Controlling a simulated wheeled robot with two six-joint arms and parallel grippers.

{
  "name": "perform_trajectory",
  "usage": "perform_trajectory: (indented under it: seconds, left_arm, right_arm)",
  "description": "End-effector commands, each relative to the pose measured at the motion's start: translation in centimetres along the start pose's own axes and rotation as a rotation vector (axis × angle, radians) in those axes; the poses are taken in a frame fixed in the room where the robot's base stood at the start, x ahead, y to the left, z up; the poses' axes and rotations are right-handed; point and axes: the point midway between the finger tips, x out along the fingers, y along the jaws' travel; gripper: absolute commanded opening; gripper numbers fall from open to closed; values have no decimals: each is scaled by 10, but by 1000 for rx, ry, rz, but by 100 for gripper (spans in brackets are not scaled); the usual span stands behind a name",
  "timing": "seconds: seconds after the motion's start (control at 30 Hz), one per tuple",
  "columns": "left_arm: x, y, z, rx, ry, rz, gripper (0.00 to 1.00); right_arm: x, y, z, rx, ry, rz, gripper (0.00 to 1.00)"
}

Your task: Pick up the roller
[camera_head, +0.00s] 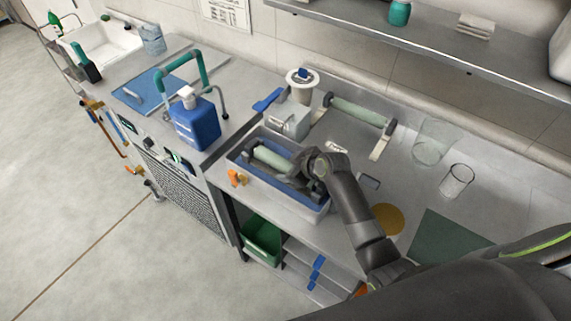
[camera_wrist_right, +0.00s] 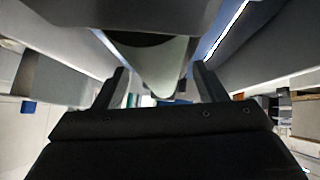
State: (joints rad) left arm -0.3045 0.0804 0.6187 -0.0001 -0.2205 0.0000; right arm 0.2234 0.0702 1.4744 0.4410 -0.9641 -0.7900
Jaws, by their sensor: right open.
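A pale green roller (camera_head: 272,157) lies in a blue-lined tray (camera_head: 318,207) on the steel counter. My right gripper (camera_head: 305,170) is open, low over the tray at the roller's right end, and its arm hides part of the tray. In the right wrist view a pale tapering surface, likely the roller (camera_wrist_right: 158,68), shows ahead between the two spread fingers of the gripper (camera_wrist_right: 160,82). I cannot tell whether the fingers touch it. A second pale green roller (camera_head: 358,110) rests on a frame behind the tray. My left gripper is not in view.
A blue bottle (camera_head: 196,122) stands left of the tray. A white spool-like holder (camera_head: 302,80) stands behind it. Two clear beakers (camera_head: 433,142) (camera_head: 457,181) stand to the right. An orange clip (camera_head: 237,177) is at the tray's left front. A shelf (camera_head: 430,45) runs above.

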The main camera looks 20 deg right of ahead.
Motion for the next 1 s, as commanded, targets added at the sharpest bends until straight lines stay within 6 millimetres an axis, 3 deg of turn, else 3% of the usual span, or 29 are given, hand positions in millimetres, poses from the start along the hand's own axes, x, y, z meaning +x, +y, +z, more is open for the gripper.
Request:
perform_trajectory:
  seconds: [0.43, 0.87, 1.0]
  left_arm:
    - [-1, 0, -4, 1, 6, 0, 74]
    - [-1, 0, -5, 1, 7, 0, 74]
    - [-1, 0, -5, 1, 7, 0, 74]
  right_arm:
    - [10, 0, 1, 0, -1, 1, 63]
    - [10, 0, 1, 1, -1, 1, 7]
    - [10, 0, -1, 0, 2, 2, 7]
